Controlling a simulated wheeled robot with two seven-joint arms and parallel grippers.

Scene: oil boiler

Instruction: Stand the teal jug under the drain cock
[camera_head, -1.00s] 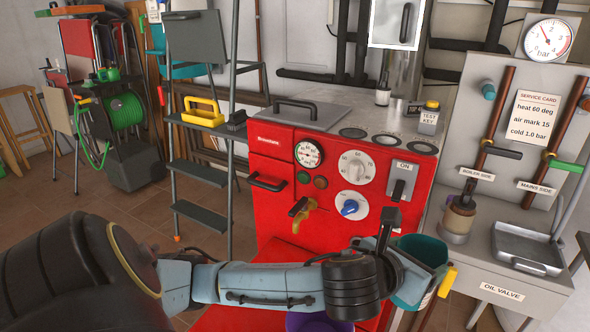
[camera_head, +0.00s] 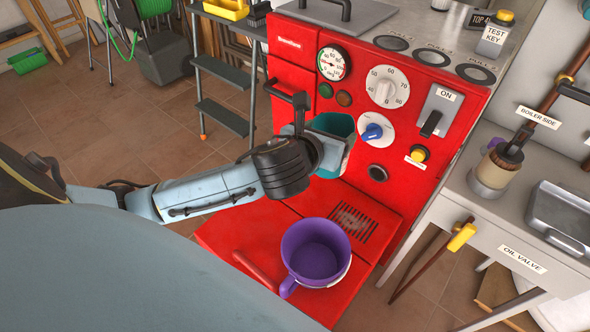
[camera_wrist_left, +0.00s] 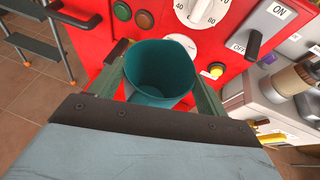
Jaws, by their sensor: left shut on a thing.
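The teal jug (camera_head: 334,128) is held upright, or nearly so, by my left gripper (camera_head: 318,150) in front of the red boiler. In the left wrist view the jug (camera_wrist_left: 160,75) sits between the two fingers, its open mouth facing up, and it looks empty. The drain cock's dark handle (camera_wrist_left: 118,51) shows just left of the jug's rim in the left wrist view. The brass part of the cock is hidden behind the jug and gripper, so I cannot tell whether the jug is beneath it. My right gripper is not in view.
A purple mug (camera_head: 316,252) stands on the boiler's low red ledge (camera_head: 236,244), beside a dark grate (camera_head: 353,222). The boiler front (camera_head: 294,68) has knobs and a switch. A grey bench (camera_head: 470,208) stands to the right, a step ladder (camera_head: 222,115) at the back left.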

